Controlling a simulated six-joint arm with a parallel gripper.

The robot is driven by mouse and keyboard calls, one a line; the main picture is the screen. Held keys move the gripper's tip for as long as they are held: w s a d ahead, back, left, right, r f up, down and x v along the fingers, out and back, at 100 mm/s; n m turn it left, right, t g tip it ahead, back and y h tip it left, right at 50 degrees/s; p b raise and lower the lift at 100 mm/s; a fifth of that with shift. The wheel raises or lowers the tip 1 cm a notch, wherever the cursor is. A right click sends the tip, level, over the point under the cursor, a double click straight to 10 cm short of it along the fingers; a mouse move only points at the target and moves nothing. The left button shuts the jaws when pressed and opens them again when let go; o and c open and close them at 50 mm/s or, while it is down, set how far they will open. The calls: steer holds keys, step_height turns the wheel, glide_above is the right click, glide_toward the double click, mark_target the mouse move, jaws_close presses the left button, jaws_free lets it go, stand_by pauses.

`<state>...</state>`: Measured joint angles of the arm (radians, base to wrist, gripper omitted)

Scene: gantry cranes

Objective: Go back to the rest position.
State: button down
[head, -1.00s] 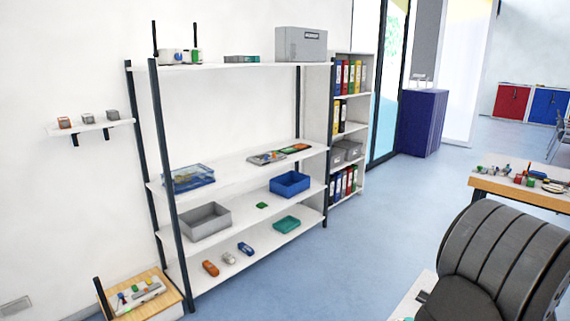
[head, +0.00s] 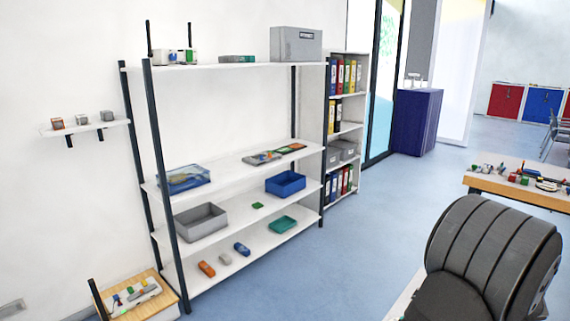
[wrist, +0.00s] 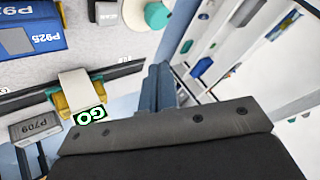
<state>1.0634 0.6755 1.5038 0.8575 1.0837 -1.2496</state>
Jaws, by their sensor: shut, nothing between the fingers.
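My gripper (wrist: 162,72) shows in the wrist view as two blue-grey fingers. They are shut together with nothing between them and point up the picture from the dark wrist plate. They stand apart from the things around them, in front of a pale floor and wall. The head view does not show my gripper. It shows only a dark ribbed part of my own arm at the lower right.
The head view shows a white shelf rack (head: 240,162) with bins, a small wall shelf (head: 88,127), a bookcase (head: 342,120) and a wooden table (head: 500,190). Open blue floor (head: 380,215) lies between. The wrist view shows a blue box (wrist: 28,36) and a grey box (wrist: 35,128).

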steer(key=shift+w+r+n+g+h, duration=0.2)
steer(key=shift+r+n+g+h, duration=0.4)
steer(key=shift+r+n+g, duration=0.95)
steer(key=shift+w+r+n+g+h, duration=0.25)
steer(key=shift+n+g+h, duration=0.55)
steer(key=shift+n, duration=1.5)
steer(key=shift+w+r+n+g+h, duration=0.1)
steer(key=shift+r+n+g+h, duration=0.3)
steer(key=shift+r+n+g, duration=0.95)
steer(key=shift+f+n, duration=0.4)
steer(key=shift+n, duration=0.2)
